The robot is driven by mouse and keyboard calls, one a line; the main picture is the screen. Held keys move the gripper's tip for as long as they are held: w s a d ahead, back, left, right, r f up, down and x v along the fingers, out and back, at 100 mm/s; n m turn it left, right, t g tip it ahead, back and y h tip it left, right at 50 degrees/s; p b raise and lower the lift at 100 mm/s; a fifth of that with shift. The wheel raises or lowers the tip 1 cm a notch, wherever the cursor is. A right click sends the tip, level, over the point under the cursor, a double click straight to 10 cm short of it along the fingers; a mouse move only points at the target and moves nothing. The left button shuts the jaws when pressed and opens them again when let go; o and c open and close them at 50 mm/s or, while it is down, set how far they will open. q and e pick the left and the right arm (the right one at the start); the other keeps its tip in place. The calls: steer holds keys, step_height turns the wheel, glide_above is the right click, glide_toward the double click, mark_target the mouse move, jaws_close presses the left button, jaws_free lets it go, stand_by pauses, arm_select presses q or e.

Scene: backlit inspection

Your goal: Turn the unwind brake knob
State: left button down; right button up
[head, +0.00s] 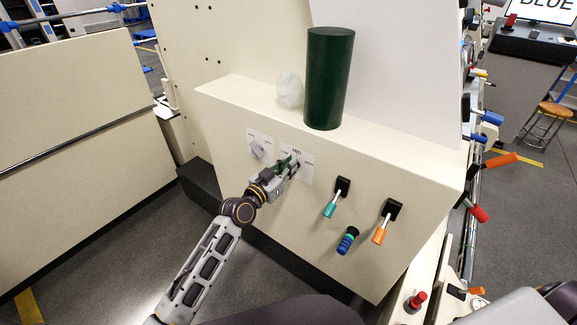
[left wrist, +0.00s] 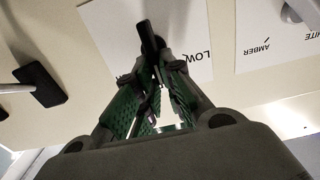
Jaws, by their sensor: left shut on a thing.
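The left gripper (head: 288,167) is at the front face of the cream console, at a white label plate (head: 305,173) marked MID and LOW. In the left wrist view the same gripper (left wrist: 154,78) has its green-padded fingers closed together on a slim black knob (left wrist: 149,38). The knob stands out from the plate (left wrist: 183,28), beside the word LOW. In the head view the gripper largely hides this knob. Which way the knob points is hard to tell. The right gripper is not in view.
A second plate with a grey knob (head: 259,149) is just left. Teal (head: 330,209) and orange (head: 381,234) levers and a blue handle (head: 347,241) stick out to the right. A dark green cylinder (head: 329,80) and crumpled white material (head: 289,90) stand on the ledge.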

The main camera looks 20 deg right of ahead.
arm_select(q)
steer(key=shift+n, duration=0.4)
steer(key=shift+w+a+f+n, duration=0.2)
steer(key=shift+w+a+n, duration=0.05)
steer(key=shift+n, duration=1.6)
steer(key=shift+w+a+f+n, duration=0.2)
steer(key=shift+w+f+n, duration=0.1)
steer(key=shift+n, duration=1.6)
steer(key=shift+w+a+f+n, duration=0.15)
steer(key=shift+w+a+n, duration=0.1)
steer(key=shift+n, duration=1.6)
steer(key=c, duration=1.5)
jaws_free()
steer(key=shift+c, duration=0.2)
steer(key=shift+a, duration=0.1)
